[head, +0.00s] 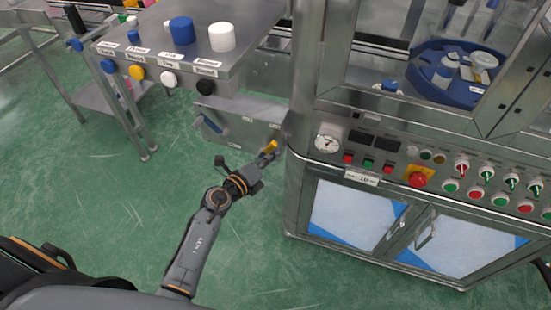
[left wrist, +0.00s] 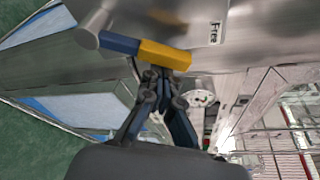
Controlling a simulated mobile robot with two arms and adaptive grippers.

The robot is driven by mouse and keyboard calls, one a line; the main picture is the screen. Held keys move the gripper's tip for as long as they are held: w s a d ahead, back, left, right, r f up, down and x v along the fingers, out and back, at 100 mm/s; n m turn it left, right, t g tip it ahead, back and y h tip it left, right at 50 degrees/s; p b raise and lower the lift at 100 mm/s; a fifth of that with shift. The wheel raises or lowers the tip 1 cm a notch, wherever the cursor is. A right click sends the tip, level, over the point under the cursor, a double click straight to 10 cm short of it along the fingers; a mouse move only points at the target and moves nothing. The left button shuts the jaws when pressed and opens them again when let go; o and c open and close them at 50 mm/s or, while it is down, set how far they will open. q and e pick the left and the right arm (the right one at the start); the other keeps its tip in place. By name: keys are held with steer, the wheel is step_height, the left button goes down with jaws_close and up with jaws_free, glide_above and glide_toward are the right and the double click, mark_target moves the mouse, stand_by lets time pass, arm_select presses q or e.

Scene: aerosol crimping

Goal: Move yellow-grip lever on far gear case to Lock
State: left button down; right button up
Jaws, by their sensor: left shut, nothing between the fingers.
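The yellow-grip lever (head: 269,147) is at the right end of the low grey gear case (head: 240,118), next to the big machine's corner. In the left wrist view the lever (left wrist: 163,54) has a yellow grip, a blue section and a grey round hub, and lies roughly crosswise. A "Free" label (left wrist: 216,33) is on the metal face near the yellow end. My left gripper (head: 264,160) is at the lever. Its fingertips (left wrist: 162,72) are shut with nothing between them, right against or just beside the yellow grip; contact is unclear. My right gripper is out of view.
A second lever (head: 212,122) with a blue-grey handle is on the gear case's left part. A steel table with blue (head: 182,30) and white (head: 222,37) caps stands above it. The machine's control panel (head: 400,165) is to the right.

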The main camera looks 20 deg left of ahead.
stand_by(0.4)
arm_select(q)
steer(key=shift+a+r+n+t+h, duration=0.3)
steer(key=shift+a+r+n, duration=0.15)
steer(key=shift+a+n, duration=0.35)
steer(key=a+n+t+b, duration=0.3)
steer(key=a+n, duration=0.3)
steer(key=n, duration=0.4)
steer(key=shift+w+a+r+h+b, duration=0.15)
steer(key=shift+a+r+h+b, duration=0.15)
steer(key=shift+h+b, duration=0.15)
steer(key=shift+y, duration=0.25)
